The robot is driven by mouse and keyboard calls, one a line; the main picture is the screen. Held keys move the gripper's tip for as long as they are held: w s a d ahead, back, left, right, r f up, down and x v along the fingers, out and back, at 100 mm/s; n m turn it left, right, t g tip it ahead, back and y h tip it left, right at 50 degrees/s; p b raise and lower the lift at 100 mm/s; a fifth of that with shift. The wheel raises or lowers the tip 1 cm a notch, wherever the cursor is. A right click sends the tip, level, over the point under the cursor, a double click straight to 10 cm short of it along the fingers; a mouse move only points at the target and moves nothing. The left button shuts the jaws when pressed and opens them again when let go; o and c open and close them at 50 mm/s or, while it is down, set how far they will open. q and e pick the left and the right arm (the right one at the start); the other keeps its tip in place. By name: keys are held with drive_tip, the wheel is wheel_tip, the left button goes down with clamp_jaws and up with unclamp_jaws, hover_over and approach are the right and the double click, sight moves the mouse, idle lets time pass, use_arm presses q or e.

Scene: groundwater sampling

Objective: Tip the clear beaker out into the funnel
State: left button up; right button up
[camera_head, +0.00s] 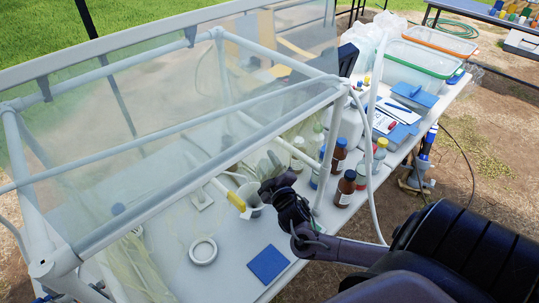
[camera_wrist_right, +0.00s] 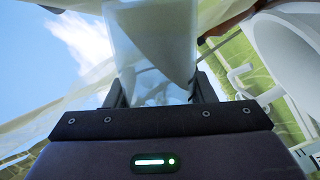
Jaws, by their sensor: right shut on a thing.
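My right gripper (camera_head: 268,190) reaches in under the clear sloped panel from the right side of the table. In the wrist view it (camera_wrist_right: 158,88) is shut on the clear beaker (camera_wrist_right: 150,45), whose translucent wall stands between the two fingers. In the head view the beaker (camera_head: 250,194) shows as a pale cup just left of the fingers, partly hidden by the gripper and seen through the panel. I cannot make out its contents. A large white rounded thing (camera_wrist_right: 292,40) is at the right of the wrist view; I cannot tell if it is the funnel. My left gripper is not in view.
A white-framed clear enclosure (camera_head: 150,155) covers much of the table. A white ring (camera_head: 203,250) and a blue square (camera_head: 268,264) lie in front. Brown bottles (camera_head: 345,188) stand close right of my gripper. A clear tub (camera_head: 415,68) stands at the back.

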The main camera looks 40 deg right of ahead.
drive_tip(key=shift+w+a+f+n+b, duration=0.1)
drive_tip(key=shift+a+f+n+b, duration=0.1)
drive_tip(key=shift+n, duration=0.3)
drive_tip(key=shift+w+a+f+n+b, duration=0.1)
drive_tip(key=shift+a+f+n+b, duration=0.1)
drive_tip(key=shift+n, duration=0.3)
drive_tip(key=shift+a+n, duration=0.15)
drive_tip(key=shift+n, duration=0.25)
drive_tip(key=n, duration=0.1)
drive_tip(key=a+n, duration=0.1)
drive_tip(key=n, duration=0.1)
drive_tip(key=shift+w+a+f, duration=0.1)
drive_tip(key=shift+w, duration=0.15)
drive_tip(key=shift+a+n, duration=0.15)
drive_tip(key=shift+n, duration=0.25)
use_arm(q)
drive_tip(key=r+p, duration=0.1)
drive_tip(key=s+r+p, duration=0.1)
drive_tip(key=p, duration=0.1)
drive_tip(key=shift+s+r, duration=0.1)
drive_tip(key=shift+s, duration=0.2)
use_arm(e)
drive_tip(key=n, duration=0.2)
drive_tip(key=a+n, duration=0.1)
drive_tip(key=n, duration=0.1)
drive_tip(key=a+n, duration=0.1)
drive_tip(key=shift+w+f+n, duration=0.35)
drive_tip(key=shift+n, duration=0.05)
drive_tip(key=shift+a, duration=0.1)
drive_tip(key=shift+f, duration=0.1)
